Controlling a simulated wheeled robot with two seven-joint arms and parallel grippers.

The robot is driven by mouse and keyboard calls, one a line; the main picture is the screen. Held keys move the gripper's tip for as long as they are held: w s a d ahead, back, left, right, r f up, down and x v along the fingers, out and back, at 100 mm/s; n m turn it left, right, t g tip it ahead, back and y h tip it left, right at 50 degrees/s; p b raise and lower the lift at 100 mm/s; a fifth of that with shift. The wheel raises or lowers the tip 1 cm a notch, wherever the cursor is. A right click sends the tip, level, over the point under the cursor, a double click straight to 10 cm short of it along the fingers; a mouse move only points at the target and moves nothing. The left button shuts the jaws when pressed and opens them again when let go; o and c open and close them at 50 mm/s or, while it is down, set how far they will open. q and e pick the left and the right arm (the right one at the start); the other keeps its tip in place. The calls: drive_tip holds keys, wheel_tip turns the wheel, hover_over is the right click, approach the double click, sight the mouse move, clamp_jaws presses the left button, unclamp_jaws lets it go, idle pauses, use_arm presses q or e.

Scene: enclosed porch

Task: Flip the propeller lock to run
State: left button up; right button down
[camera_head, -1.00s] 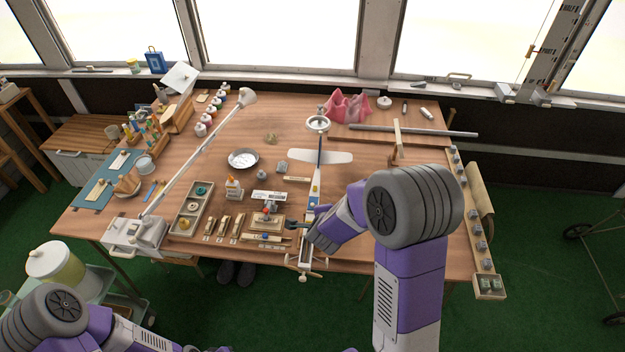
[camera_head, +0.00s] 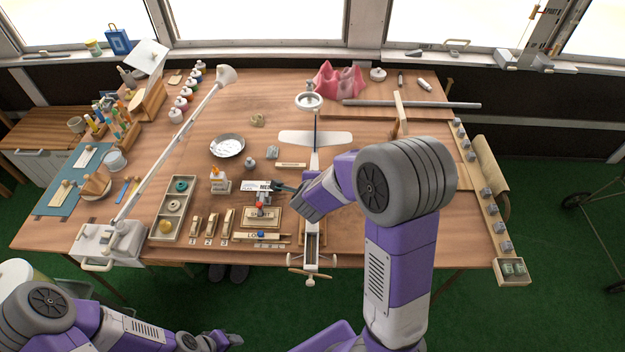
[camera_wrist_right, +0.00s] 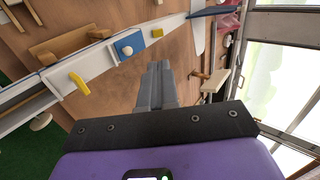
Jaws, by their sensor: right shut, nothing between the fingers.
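A wooden strip (camera_head: 275,237) marked "LO…" with a blue knob lies near the table's front edge, left of the model plane (camera_head: 314,139). It looks like the propeller lock; the rest of its lettering is unreadable. The plane's propeller (camera_head: 309,277) is at the front edge. My right gripper (camera_head: 278,188) is beyond the strip, beside a white lettered block, apart from the knob. In the right wrist view its fingers (camera_wrist_right: 158,80) are together and empty, beside the plane's white body with yellow tabs. My left gripper (camera_head: 233,340) is low at the bottom edge, its jaws unclear.
A wooden block (camera_head: 261,217) with a red knob sits just behind the strip. Several small numbered blocks and a parts tray (camera_head: 165,234) are to the left. A lamp arm (camera_head: 180,134) crosses the left side. A rail of grey blocks (camera_head: 481,190) lines the right.

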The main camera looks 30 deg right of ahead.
drive_tip(key=b+x, duration=0.3)
drive_tip(key=x, duration=1)
drive_tip(key=shift+w+d+f, duration=0.15)
drive_tip(key=shift+w+f, duration=0.05)
drive_tip(key=shift+f, duration=0.1)
use_arm(q)
wheel_tip(320, 180, down, 3)
drive_tip(key=shift+f, duration=0.15)
